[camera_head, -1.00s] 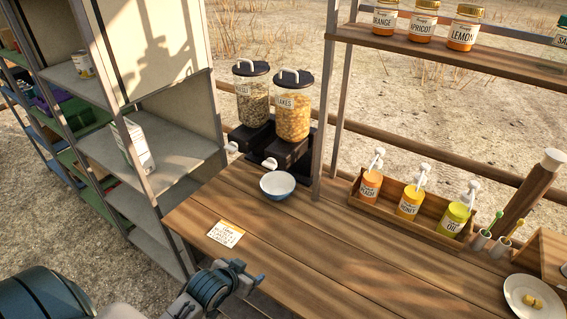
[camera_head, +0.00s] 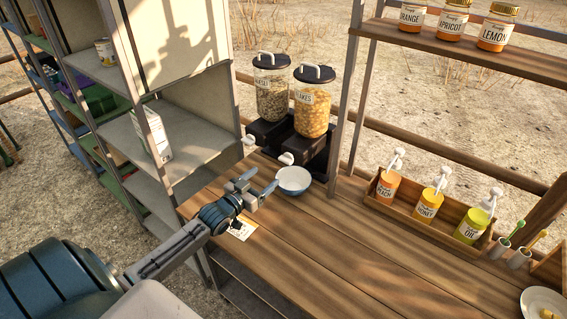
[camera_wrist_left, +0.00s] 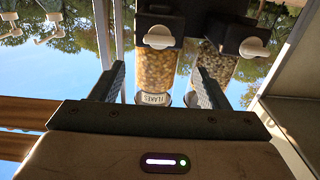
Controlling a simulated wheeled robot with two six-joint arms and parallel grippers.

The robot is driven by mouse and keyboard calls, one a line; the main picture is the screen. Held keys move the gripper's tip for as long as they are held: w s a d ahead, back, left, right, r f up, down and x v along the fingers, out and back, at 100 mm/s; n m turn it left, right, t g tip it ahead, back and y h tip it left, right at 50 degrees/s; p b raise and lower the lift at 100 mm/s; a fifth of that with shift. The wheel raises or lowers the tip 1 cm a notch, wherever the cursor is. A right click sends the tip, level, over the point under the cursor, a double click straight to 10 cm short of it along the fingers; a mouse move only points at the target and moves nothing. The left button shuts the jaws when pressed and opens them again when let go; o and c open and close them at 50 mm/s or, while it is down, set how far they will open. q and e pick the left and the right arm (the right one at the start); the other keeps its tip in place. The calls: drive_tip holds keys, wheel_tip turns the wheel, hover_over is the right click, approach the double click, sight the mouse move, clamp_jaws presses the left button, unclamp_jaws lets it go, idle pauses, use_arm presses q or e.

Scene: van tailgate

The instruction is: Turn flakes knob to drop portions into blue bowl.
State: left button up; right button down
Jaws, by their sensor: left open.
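The flakes dispenser (camera_head: 311,108) stands at the back of the wooden counter, right of the muesli dispenser (camera_head: 270,92). Its white knob (camera_head: 286,158) faces the front; the knob also shows in the left wrist view (camera_wrist_left: 159,38), where the picture is upside down. The blue bowl (camera_head: 294,181) sits on the counter below the flakes dispenser, and its inside looks white and empty. My left gripper (camera_head: 262,186) is open and empty, just left of the bowl and short of the knob. In the left wrist view its fingers (camera_wrist_left: 158,88) frame the flakes container. My right gripper is not in view.
A grey shelf unit (camera_head: 140,125) stands close on the left. A post rises right of the dispensers. A wooden box (camera_head: 451,208) of pump bottles is at the right. A printed card (camera_head: 243,230) lies under my left arm. The counter's front middle is clear.

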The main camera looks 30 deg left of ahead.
sight(284, 162)
use_arm(q)
drive_tip(key=w+b, duration=0.2)
drive_tip(key=w, duration=0.1)
drive_tip(key=w+b, duration=0.3)
drive_tip(key=w+d+b, duration=0.1)
drive_tip(key=w+b, duration=0.1)
drive_tip(key=w, duration=0.1)
drive_tip(key=shift+f, duration=0.1)
drive_tip(key=shift+w+b, duration=0.35)
drive_tip(key=shift+w, duration=0.35)
drive_tip(key=c, duration=1)
